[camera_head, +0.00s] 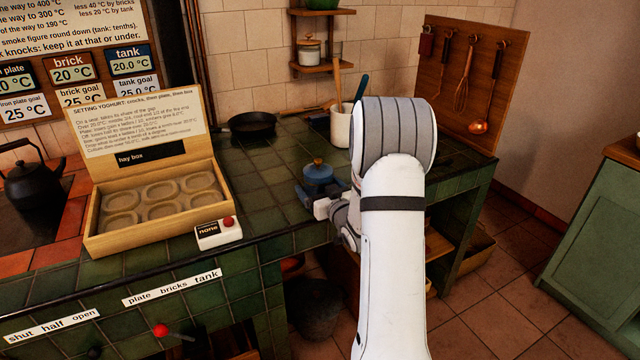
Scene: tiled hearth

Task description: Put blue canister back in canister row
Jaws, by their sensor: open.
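A blue canister (318,174) with a small knob on its lid stands upright on the green tiled counter, just left of my white arm. My gripper (316,197) is open at the near side of the canister, low over the counter's front part. The fingers overlap the canister's lower part in the picture, so I cannot tell whether they touch it. My arm hides the counter to the right of the canister. I cannot make out a row of canisters.
A wooden hay box (95,225) with an open lid stands left, beside a small box labelled "none" (218,233). A black pan (252,122) and a white utensil crock (341,127) stand behind. A black kettle (32,185) is far left. Green tiles (265,195) left of the canister are clear.

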